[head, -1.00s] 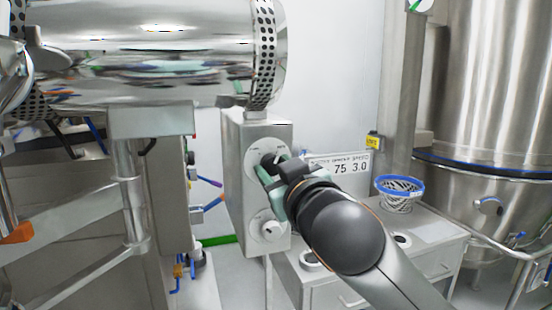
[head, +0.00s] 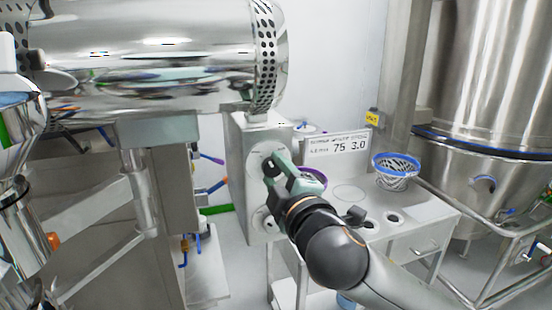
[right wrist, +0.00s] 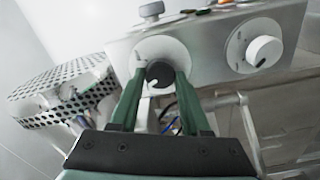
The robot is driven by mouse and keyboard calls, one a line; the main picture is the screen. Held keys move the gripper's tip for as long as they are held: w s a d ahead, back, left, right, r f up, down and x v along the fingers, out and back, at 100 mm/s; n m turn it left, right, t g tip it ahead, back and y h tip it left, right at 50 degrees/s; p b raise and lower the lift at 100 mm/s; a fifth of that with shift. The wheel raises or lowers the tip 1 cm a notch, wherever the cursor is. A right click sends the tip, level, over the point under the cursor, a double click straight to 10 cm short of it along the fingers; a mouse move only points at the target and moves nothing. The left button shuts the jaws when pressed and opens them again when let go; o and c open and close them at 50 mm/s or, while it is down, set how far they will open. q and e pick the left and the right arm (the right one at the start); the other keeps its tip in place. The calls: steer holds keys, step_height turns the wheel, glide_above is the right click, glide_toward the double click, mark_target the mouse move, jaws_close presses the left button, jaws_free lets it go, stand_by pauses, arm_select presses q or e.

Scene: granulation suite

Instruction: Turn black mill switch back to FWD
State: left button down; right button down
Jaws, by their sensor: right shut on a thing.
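The black mill switch (head: 267,160) sits on a round white dial plate (head: 258,150) on the front of a grey control box (head: 236,140). My right gripper (head: 274,167) is at the switch, its green fingers shut on it. In the right wrist view the black switch (right wrist: 160,74) lies between the two fingertips (right wrist: 158,82), with a pale mark on its lower left. The dial lettering is too small to read, so I cannot tell which position it points to. A white knob (right wrist: 264,51) sits beside it on the same box. My left gripper is not in view.
A perforated steel drum (head: 265,60) is above the box. To the right, a white bench (head: 425,220) carries a sign (head: 338,146), a blue-rimmed basket (head: 396,170) and a purple-rimmed item (head: 315,174). A large steel vessel (head: 490,70) stands behind it.

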steer(key=shift+n+p, duration=1.3)
steer(key=shift+n, duration=0.6)
steer(key=shift+c, duration=1.8)
jaws_free()
steer(key=b+v, duration=0.1)
steer(key=v, duration=1.1)
steer(key=shift+s+b, duration=0.25)
steer(key=shift+b, duration=0.15)
steer(key=shift+d, duration=0.1)
